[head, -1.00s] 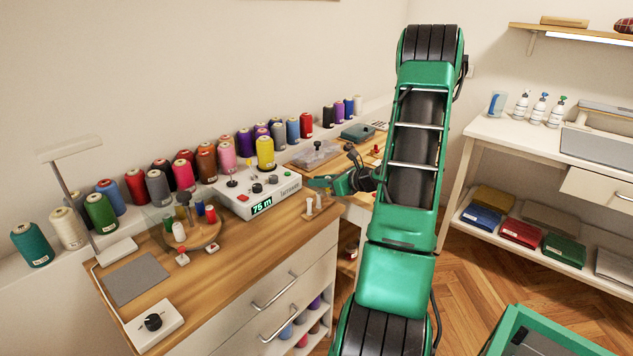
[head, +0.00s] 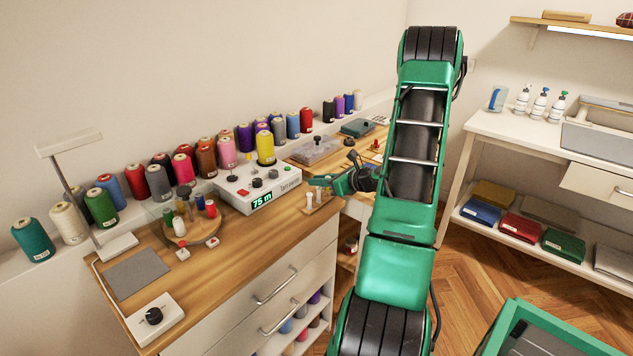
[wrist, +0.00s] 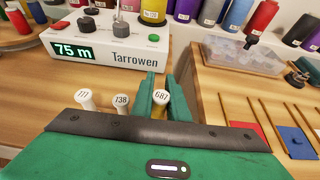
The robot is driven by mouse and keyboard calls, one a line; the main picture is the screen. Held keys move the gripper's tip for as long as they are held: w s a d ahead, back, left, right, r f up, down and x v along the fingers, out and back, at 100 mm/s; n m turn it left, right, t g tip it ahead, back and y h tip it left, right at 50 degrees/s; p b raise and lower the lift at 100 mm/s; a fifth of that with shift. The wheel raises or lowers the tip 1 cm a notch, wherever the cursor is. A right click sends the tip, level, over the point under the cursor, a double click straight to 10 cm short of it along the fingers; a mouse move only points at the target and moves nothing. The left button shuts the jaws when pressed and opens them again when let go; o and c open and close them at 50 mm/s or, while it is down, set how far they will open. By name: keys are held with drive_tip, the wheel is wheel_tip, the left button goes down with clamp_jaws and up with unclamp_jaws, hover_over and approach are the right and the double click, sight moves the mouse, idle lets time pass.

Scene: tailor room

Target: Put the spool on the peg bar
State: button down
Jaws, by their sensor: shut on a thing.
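My gripper (head: 316,182) reaches left over the right end of the wooden worktop. In the wrist view its green fingers (wrist: 157,92) are shut on a spool (wrist: 161,96) with a white top marked 687; a little yellow shows below the top. Two white-topped spools, marked 777 (wrist: 84,95) and 738 (wrist: 120,101), stand upright to its left. In the head view the small wooden peg bar (head: 327,203) lies under my gripper, with white upright pieces on it. My gripper's body hides the lower part of the held spool, so I cannot tell whether it touches the bar.
The white Tarrowen machine (head: 278,193), reading 75 m, stands just behind. Coloured thread cones (head: 158,183) line the wall ledge. A round turntable (head: 190,236) with small spools is to the left. A clear box (wrist: 240,55) and a blue card (wrist: 296,142) lie to the right.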

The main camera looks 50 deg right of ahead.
drive_tip(key=shift+f, duration=0.2)
drive_tip(key=shift+f, duration=0.4)
drive_tip(key=c, duration=1.6)
unclamp_jaws()
drive_tip(key=shift+c, duration=0.2)
drive_tip(key=shift+s, duration=0.15)
drive_tip(key=a+v, duration=0.1)
drive_tip(key=v, duration=0.9)
drive_tip(key=shift+s+d, duration=0.2)
drive_tip(key=shift+d, duration=0.35)
